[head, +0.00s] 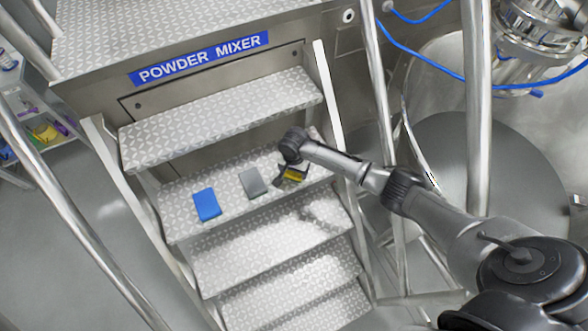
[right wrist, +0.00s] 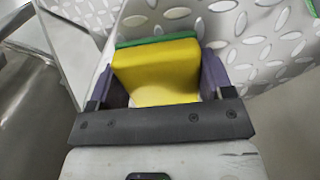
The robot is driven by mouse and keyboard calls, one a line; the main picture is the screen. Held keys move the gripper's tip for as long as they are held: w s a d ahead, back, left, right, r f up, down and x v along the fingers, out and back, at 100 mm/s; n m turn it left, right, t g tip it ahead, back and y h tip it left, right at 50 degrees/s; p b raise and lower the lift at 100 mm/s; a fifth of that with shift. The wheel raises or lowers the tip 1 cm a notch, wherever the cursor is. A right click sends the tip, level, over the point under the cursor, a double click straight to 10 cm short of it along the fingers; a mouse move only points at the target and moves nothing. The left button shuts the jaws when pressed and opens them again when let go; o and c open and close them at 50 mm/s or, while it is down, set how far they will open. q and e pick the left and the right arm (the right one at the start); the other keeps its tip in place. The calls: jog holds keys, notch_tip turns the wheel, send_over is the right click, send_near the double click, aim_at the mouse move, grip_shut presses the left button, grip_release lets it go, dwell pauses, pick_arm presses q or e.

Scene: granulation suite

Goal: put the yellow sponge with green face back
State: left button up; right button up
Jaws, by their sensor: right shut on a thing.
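The yellow sponge with green face (head: 292,175) is in my right gripper (head: 290,172), over the right part of a diamond-plate step. In the right wrist view the sponge (right wrist: 158,72) sits between the two purple finger pads, with its green face along the far edge. My right gripper (right wrist: 160,85) is shut on it. I cannot tell whether the sponge touches the step (head: 228,183). My left gripper is not in view.
A blue block (head: 206,205) and a grey block (head: 252,183) lie on the same step, left of the gripper. Steel handrails (head: 376,90) flank the stairs. A shelf with several coloured items (head: 45,131) stands at far left. A step (head: 220,120) overhangs above.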

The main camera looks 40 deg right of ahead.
jog(key=shift+f, duration=0.15)
jog(key=o, duration=0.7)
jog(key=shift+o, duration=0.6)
jog(key=shift+r+p, duration=0.8)
jog(key=shift+r, duration=3.15)
